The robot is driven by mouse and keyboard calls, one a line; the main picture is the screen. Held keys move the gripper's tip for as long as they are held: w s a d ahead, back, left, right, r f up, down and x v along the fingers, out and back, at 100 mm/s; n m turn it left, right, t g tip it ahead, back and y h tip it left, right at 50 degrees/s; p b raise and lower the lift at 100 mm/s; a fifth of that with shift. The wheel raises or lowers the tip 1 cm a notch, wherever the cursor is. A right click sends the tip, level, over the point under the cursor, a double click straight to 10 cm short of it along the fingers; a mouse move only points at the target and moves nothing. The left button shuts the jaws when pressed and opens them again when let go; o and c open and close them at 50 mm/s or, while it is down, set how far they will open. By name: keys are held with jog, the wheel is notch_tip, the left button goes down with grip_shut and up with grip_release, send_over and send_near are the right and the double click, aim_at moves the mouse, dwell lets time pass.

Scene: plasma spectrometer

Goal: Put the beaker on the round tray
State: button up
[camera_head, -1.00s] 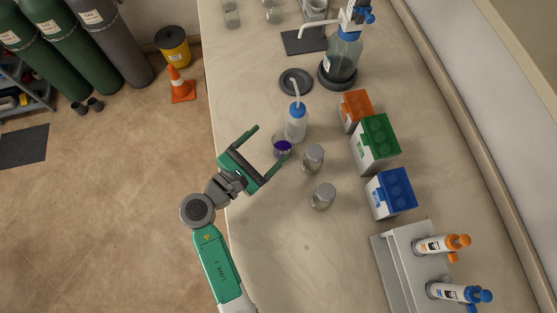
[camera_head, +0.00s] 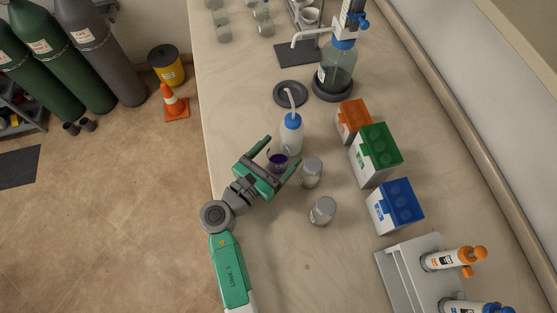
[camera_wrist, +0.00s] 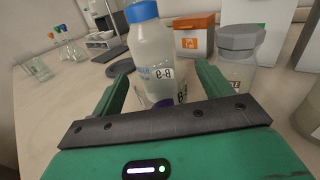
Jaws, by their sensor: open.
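The beaker (camera_head: 277,162), a small clear vessel with purple liquid, stands on the bench. My gripper (camera_head: 282,153) is open, with its two fingers on either side of the beaker. In the wrist view the beaker (camera_wrist: 164,103) shows only partly, as a purple patch above the gripper's palm bar; its lower part is hidden. The round tray (camera_head: 291,93) is a dark, empty-looking disc farther up the bench. It also shows in the wrist view (camera_wrist: 120,68), left of the blue-capped wash bottle.
The wash bottle (camera_head: 291,133) stands just beyond the beaker, towards the tray. Two grey-lidded jars (camera_head: 311,171) (camera_head: 323,211) stand to the right. Orange (camera_head: 352,121), green (camera_head: 375,155) and blue (camera_head: 394,206) boxes are farther right. A large dispenser bottle (camera_head: 336,70) stands right of the tray.

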jog(key=c, duration=1.2)
notch_tip(320, 180, up, 18)
jog(key=p, duration=0.6)
